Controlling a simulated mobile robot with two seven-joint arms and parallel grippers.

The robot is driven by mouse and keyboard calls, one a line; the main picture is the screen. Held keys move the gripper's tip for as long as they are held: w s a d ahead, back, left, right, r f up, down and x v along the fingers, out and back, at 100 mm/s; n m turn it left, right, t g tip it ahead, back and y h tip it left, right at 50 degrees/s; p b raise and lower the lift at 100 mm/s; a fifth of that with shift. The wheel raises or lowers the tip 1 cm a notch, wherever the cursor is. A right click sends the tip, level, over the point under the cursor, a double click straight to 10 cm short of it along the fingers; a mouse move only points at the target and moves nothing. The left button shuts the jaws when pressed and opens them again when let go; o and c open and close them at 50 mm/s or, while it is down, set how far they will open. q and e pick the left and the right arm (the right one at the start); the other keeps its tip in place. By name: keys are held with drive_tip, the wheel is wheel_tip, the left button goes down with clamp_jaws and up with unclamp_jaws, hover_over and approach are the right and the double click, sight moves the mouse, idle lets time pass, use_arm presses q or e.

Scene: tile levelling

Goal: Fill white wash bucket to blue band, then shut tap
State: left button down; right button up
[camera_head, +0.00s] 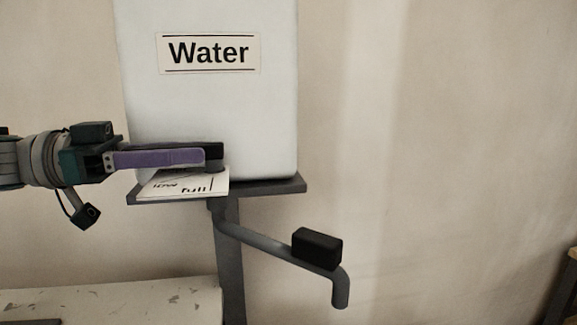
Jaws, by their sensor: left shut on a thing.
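A white water tank (215,110) labelled "Water" stands on a grey shelf (285,186). My left gripper (200,155) comes in from the left in front of the tank's lower part, its purple finger pointing right. It is shut on a black bar, which looks like the tap lever (214,151) and is partly hidden by the finger. A white card (205,182) below it reads "slow" and "full" upside down. A grey spout pipe (270,248) slopes down right and bends downward at its end. No bucket, blue band or running water shows. My right gripper is not in view.
A black block (317,246) sits on the pipe near its bend. A grey post (229,270) stands under the shelf. A worn white surface (120,300) is at lower left, and part of a wooden piece (566,285) is at the right edge.

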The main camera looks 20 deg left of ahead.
sight(180, 145)
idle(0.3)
use_arm(q)
drive_tip(key=c, duration=0.7)
unclamp_jaws()
wheel_tip(180, 145, up, 20)
drive_tip(key=p, duration=0.3)
